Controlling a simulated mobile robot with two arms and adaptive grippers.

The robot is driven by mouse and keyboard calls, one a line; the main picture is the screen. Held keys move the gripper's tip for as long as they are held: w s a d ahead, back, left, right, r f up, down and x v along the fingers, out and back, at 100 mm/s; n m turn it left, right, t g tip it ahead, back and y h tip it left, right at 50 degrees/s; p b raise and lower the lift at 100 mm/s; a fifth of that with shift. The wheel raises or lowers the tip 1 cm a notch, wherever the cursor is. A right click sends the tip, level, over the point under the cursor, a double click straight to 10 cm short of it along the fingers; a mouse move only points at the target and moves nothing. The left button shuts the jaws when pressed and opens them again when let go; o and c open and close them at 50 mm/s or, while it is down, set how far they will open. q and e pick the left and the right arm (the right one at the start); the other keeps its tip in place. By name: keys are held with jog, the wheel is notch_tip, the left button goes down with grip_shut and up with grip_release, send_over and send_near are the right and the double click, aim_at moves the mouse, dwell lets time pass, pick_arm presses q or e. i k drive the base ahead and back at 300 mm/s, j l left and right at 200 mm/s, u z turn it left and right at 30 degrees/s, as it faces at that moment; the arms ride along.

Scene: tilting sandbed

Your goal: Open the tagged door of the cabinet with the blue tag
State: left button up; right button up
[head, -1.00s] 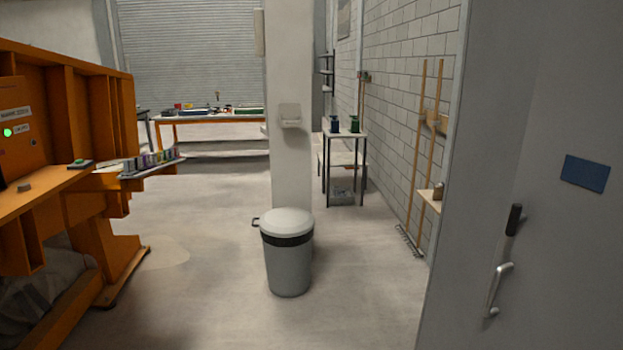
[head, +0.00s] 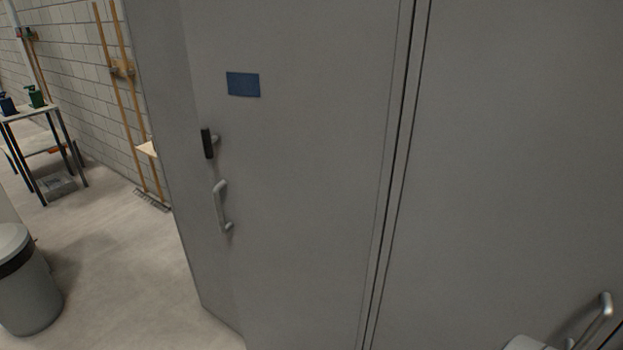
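The grey cabinet door (head: 300,190) with the blue tag (head: 243,84) fills the middle of the head view. It looks shut, with no open gap visible along its left edge. A silver bar handle (head: 221,207) sits near that left edge, below the tag. A black latch-like grip (head: 207,143) is just above the handle. Neither of my grippers shows in the view, and nothing touches the handle or the black grip.
Another grey panel (head: 510,150) stands to the right past a dark seam, with a silver handle (head: 600,312) at lower right. A pale piece beside it is cut off and unclear. A lidded bin (head: 25,290) and rakes (head: 118,100) are left; floor between is clear.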

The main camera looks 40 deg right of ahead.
aim_at(295, 95)
jog(key=z, duration=1)
jog(key=i+j+z, duration=0.15)
jog(key=i, duration=0.2)
